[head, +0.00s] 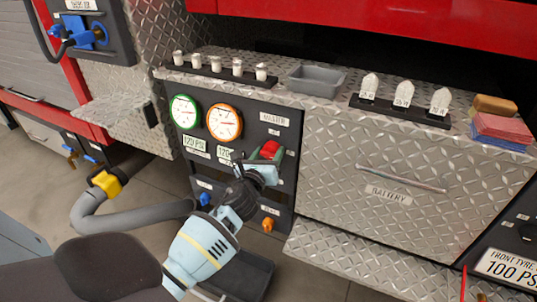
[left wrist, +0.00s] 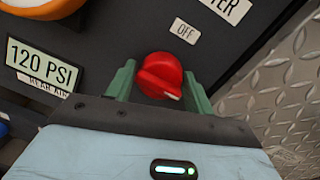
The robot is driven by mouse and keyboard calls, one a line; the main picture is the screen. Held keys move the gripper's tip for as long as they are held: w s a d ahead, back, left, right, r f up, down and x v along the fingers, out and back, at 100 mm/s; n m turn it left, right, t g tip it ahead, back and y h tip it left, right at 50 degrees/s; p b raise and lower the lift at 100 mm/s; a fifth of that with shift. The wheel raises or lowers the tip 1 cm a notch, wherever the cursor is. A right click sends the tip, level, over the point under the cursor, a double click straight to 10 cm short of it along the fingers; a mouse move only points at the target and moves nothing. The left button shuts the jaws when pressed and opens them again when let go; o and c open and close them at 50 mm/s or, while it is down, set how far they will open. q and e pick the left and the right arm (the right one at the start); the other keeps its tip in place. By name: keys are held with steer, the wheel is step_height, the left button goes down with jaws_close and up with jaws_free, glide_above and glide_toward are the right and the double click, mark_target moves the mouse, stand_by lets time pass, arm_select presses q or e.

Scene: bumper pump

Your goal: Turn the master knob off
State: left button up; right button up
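The red master knob (left wrist: 160,75) sits on the dark panel, its white mark pointing down and to the right. The OFF label (left wrist: 185,31) is above and to its right, and the MASTER label (head: 273,119) is above it in the head view. The knob also shows in the head view (head: 270,149), partly covered by my gripper. My left gripper (head: 263,165) is at the panel, with one green finger on each side of the knob in the left wrist view (left wrist: 160,88). It looks open, with only narrow gaps to the knob. My right gripper is not in view.
Two gauges (head: 205,117) are left of the knob, above a 120 PSI label (left wrist: 42,67). Blue and orange valves (head: 267,224) are lower on the panel. A diamond-plate battery drawer (head: 390,160) is on the right. A grey hose (head: 140,214) runs at left.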

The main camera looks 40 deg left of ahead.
arm_select(q)
steer(key=shift+d+n, duration=0.1)
steer(key=shift+n, duration=0.2)
steer(key=shift+r+n+p, duration=0.15)
steer(key=shift+n+p, duration=0.55)
steer(key=shift+n, duration=0.5)
steer(key=n+p, duration=0.1)
steer(key=n, duration=0.4)
steer(key=shift+g+h+p, duration=0.3)
steer(key=shift+p, duration=0.1)
steer(key=n+p, duration=0.1)
steer(key=n, duration=0.3)
steer(key=shift+n+h, duration=0.3)
steer(key=n, duration=0.2)
steer(key=n+p, duration=0.1)
steer(key=shift+a+n+p, duration=0.2)
steer(key=shift+n+p, duration=0.1)
steer(key=shift+n, duration=0.1)
steer(key=shift+w+n+h, duration=0.1)
steer(key=shift+n+h, duration=0.2)
steer(key=shift+a, duration=0.1)
steer(key=o, duration=0.9)
steer(key=shift+c, duration=0.2)
